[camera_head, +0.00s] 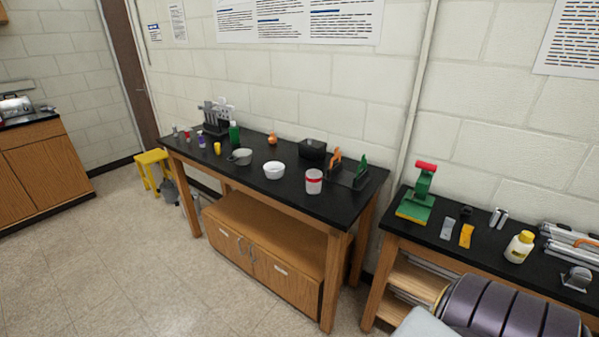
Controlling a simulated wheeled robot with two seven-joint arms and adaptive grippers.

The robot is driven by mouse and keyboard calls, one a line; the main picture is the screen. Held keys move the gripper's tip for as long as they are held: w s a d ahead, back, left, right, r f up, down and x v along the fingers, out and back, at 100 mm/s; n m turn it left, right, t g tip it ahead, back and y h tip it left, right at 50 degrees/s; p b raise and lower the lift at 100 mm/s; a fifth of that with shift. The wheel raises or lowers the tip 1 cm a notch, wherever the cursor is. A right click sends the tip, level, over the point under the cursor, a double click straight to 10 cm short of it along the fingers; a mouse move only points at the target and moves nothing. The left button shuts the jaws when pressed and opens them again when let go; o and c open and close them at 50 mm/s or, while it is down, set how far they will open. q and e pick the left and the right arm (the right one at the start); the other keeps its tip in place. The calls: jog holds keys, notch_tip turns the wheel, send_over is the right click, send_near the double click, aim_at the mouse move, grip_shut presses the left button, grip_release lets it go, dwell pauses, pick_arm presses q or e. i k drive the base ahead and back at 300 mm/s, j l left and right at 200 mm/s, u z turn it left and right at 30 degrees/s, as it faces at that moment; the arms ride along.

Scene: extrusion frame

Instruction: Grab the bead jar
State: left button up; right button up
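A small white jar with a red band near its top (313,182) stands upright near the right front of the black-topped middle table (330,211). It looks like the bead jar, but its contents are too small to make out. A white bottle with a yellow cap (519,247) stands on the right-hand bench. Neither of my grippers shows in the head view.
White bowls (274,170), a black box (312,149), a green bottle (234,134) and orange and green tools share the middle table. A green press with a red handle (418,193) stands on the right bench (483,265). A yellow stool (151,158) stands left; open floor lies in front.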

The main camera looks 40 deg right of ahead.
aim_at(314, 182)
jog(key=z, duration=1.05)
